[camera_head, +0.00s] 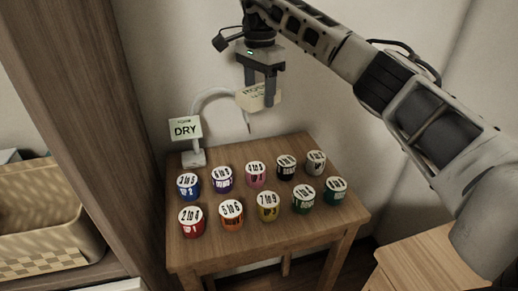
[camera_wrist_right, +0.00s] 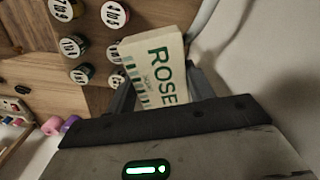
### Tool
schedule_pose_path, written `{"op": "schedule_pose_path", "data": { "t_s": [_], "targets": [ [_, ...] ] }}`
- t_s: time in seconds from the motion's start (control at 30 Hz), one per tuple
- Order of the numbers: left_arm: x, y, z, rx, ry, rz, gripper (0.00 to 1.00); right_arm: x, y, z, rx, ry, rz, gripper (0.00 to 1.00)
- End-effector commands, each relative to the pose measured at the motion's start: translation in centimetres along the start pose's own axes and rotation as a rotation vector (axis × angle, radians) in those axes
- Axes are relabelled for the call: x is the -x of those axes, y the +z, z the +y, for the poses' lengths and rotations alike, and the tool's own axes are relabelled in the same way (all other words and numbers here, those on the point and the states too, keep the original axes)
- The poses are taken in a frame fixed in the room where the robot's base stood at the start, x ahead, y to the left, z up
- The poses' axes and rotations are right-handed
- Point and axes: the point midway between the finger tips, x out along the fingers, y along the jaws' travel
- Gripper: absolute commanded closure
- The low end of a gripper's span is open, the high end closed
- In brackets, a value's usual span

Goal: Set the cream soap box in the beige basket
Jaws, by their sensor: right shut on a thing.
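The cream soap box (camera_head: 252,101) is held in the air above the back of the small wooden table. In the right wrist view the box (camera_wrist_right: 152,70) shows green lettering reading "ROSE" and sits between the fingers. My right gripper (camera_head: 262,88) is shut on it, with its fingers pointing down. The beige basket (camera_head: 60,250) is at the far left, on a shelf beyond a tall wooden panel, well apart from the gripper. It is partly cut off by the picture edge. My left gripper is not in view.
Several coloured, numbered tins (camera_head: 268,206) stand in two rows on the wooden table (camera_head: 228,258). A white stand with a "DRY" sign (camera_head: 185,128) is at the table's back left. The upright wooden panel (camera_head: 95,110) stands between table and basket.

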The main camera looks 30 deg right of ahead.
Motion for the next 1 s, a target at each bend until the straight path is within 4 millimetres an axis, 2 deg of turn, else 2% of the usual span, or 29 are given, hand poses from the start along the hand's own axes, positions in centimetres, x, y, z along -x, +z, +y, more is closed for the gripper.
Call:
{"op": "schedule_pose_path", "data": {
  "t_s": [0.03,0.2,0.4,0.67,0.9,1.0],
  "targets": [
    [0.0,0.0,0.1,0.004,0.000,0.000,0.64,-1.6,-0.1,0.1,0.000,0.005,0.000,0.72],
    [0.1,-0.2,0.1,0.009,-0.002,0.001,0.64,-6.1,0.0,0.1,0.000,0.004,-0.001,0.72],
    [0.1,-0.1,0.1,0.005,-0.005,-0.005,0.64,-10.1,0.1,0.0,0.001,0.001,-0.001,0.72],
    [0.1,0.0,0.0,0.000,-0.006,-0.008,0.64,-12.1,0.0,0.0,0.000,0.001,0.000,0.72],
    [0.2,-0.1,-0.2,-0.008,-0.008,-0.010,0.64,-15.4,0.1,0.0,0.000,0.001,-0.001,0.72],
    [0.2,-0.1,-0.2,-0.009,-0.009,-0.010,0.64,-15.5,0.0,-0.1,0.001,-0.002,0.000,0.72]
  ]
}}
